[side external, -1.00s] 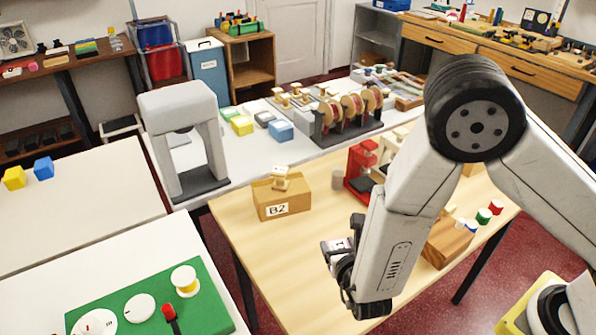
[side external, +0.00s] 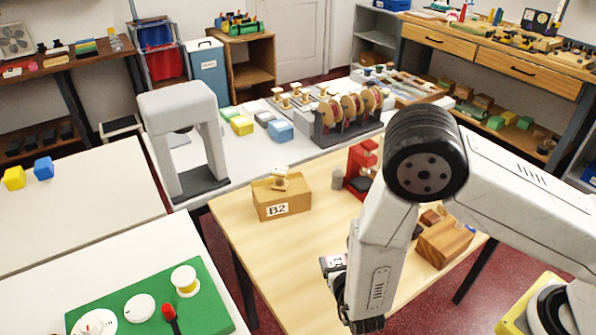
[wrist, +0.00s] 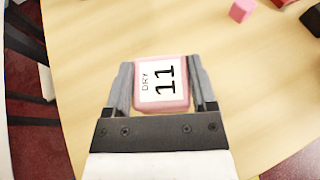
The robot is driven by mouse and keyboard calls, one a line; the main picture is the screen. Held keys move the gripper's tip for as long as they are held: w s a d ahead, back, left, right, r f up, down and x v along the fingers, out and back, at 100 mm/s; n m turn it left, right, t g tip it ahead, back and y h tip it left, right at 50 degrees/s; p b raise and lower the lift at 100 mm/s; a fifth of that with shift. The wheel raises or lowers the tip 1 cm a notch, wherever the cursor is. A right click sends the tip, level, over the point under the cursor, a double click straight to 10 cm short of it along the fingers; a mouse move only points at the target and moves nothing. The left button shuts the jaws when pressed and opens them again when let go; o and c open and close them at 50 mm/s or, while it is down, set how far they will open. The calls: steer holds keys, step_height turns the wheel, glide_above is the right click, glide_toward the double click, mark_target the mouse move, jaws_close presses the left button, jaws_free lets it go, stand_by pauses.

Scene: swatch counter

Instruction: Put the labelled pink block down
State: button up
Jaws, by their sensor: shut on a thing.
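The labelled pink block (wrist: 163,104) is between the fingers of my gripper (wrist: 163,88) in the wrist view. Its white label reads "DRY 11" and faces the camera. Both fingers press on its sides. In the side external view, my gripper (side external: 338,272) is low over the near part of the wooden table (side external: 300,240), and only a part of the block (side external: 331,262) shows beside the fingers. I cannot tell whether the block touches the tabletop.
A cardboard box marked B2 (side external: 281,197) stands on the table, with a red device (side external: 361,170) behind it. A brown wooden block (side external: 443,243) is to the right. A small pink cube (wrist: 241,10) lies apart in the wrist view. The tabletop around my gripper is clear.

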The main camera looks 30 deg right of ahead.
steer(key=shift+f, duration=1.1)
steer(key=shift+f, duration=0.1)
steer(key=o, duration=1.1)
steer(key=shift+o, duration=0.2)
steer(key=shift+v, duration=6.05)
steer(key=shift+w, duration=0.1)
